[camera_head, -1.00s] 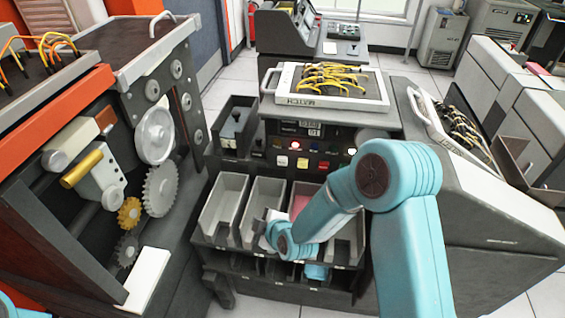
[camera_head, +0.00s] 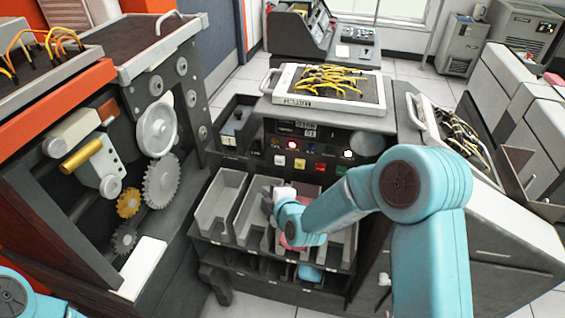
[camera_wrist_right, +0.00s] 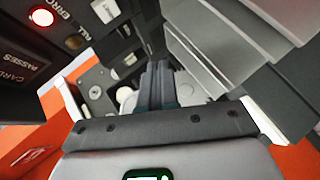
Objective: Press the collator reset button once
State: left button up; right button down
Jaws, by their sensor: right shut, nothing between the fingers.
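The collator (camera_head: 400,125) stands in the middle with a dark front panel. A row of square buttons crosses it: white (camera_head: 280,160), yellow (camera_head: 300,163), red (camera_head: 320,167) and green (camera_head: 341,170). I cannot read which one is the reset button. My right gripper (camera_head: 268,191) is in front of and below the panel, over the card bins, apart from the buttons. In the right wrist view its dark fingers (camera_wrist_right: 158,82) are together and empty. A white button (camera_wrist_right: 107,10) shows ahead and left of them. My left gripper is not in view.
Several grey card bins (camera_head: 215,205) sit below the panel. A plugboard (camera_head: 325,85) with yellow wires lies on top of the collator. An open cabinet with gears (camera_head: 160,182) stands at the left. In the wrist view a red light (camera_wrist_right: 42,17) glows.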

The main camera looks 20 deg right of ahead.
aim_at(280, 160)
jog(key=shift+r, duration=0.1)
jog(key=w+d, duration=0.1)
jog(key=w, duration=0.1)
jog(key=w+d, duration=0.1)
jog(key=w, duration=0.1)
jog(key=w+d, duration=0.2)
jog(key=shift+f, duration=0.2)
jog(key=shift+w+d+r, duration=0.1)
jog(key=shift+w+d, duration=0.3)
jog(key=shift+w, duration=0.25)
jog(key=shift+w+d+b, duration=0.1)
jog(key=shift+b, duration=0.25)
dwell(1.3)
jog(key=shift+w+d, duration=0.15)
jog(key=shift+w, duration=0.1)
